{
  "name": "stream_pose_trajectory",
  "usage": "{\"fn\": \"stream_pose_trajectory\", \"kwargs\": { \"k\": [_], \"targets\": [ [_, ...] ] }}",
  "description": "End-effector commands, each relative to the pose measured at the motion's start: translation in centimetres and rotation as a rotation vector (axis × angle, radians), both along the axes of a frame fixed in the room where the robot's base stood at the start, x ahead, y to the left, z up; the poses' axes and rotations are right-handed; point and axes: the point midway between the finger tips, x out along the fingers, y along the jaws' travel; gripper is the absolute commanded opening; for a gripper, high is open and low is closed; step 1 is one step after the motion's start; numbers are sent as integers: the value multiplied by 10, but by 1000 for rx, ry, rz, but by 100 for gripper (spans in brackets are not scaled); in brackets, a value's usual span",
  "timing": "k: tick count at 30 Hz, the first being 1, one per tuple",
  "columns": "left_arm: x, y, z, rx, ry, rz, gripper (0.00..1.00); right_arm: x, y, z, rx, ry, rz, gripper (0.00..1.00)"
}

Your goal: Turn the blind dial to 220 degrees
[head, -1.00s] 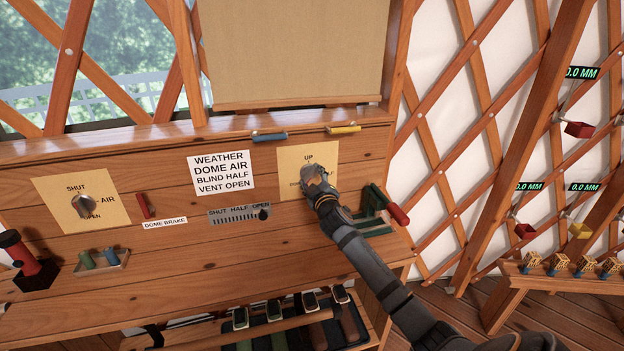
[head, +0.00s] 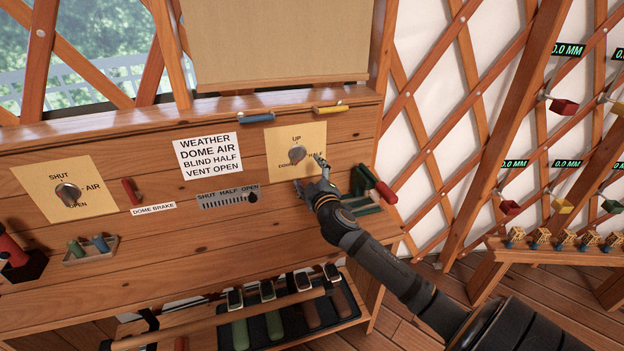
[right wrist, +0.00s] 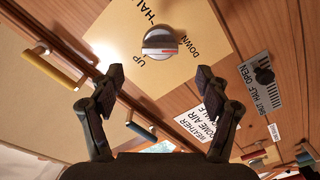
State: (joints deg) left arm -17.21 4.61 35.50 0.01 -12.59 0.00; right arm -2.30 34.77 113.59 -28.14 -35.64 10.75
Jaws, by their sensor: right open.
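The blind dial (head: 297,154) is a round grey knob on a cream plate (head: 318,137) marked UP, HALF and DOWN. In the right wrist view the dial (right wrist: 160,41) shows a bar with a red and white stripe; I cannot tell its exact angle. My right gripper (head: 309,171) is open and empty, just below and right of the dial, apart from it. In the right wrist view its spread fingers (right wrist: 160,78) lie on either side below the dial. A tan blind (head: 280,45) hangs above. My left gripper is not in view.
A card (head: 208,153) reads WEATHER DOME AIR, BLIND HALF, VENT OPEN. Left are a vent slider (head: 252,197), a red brake handle (head: 131,190) and an air dial (head: 67,194). A green rack with a red handle (head: 386,192) stands close right of my gripper.

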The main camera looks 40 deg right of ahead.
Motion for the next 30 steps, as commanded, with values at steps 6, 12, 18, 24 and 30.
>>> {"fn": "stream_pose_trajectory", "kwargs": {
  "k": [6,12,18,24,30],
  "targets": [
    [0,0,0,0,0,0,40,-31,10,0,-2,1,1,76],
    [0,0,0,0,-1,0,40,-36,12,0,0,-1,-1,76],
    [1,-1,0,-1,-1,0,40,-35,11,0,1,0,-1,76],
    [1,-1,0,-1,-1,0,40,-35,11,-1,2,1,-2,76],
    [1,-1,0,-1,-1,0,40,-74,23,-65,191,170,-105,76]
  ]
}}
